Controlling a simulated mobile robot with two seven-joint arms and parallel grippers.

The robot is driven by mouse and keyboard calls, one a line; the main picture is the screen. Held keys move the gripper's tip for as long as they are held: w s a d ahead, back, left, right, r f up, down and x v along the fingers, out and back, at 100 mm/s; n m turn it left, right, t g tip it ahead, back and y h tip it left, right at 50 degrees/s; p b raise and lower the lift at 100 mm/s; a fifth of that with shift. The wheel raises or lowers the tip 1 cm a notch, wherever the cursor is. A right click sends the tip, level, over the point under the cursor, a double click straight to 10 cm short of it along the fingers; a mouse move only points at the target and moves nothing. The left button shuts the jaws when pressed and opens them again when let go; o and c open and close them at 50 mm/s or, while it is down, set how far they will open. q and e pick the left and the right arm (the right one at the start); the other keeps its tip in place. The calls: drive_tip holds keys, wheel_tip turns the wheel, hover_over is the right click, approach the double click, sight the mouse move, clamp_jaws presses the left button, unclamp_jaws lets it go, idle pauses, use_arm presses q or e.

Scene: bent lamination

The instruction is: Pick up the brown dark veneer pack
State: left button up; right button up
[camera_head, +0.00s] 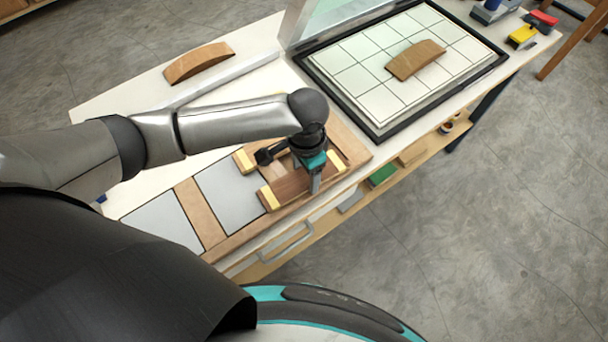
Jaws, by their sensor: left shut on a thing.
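The brown dark veneer pack (290,188) lies in a wooden tray (221,243) on the workbench, with light yellow blocks at its end. My left gripper (315,182) comes in from the left and points down at the pack. It is shut on the pack near its middle, and the gripper and wrist hide part of it. I cannot tell whether the pack is lifted clear of the tray. My right gripper is not in view.
A lighter wood piece with yellow blocks (243,160) lies just behind the pack. Grey panels (163,222) fill the tray's left side. A curved wood piece (199,63) lies at the back left, another (415,60) on the framed white grid bed (355,48). A lower shelf (423,152) holds small items.

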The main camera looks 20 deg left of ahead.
use_arm(q)
drive_tip(key=c, duration=0.3)
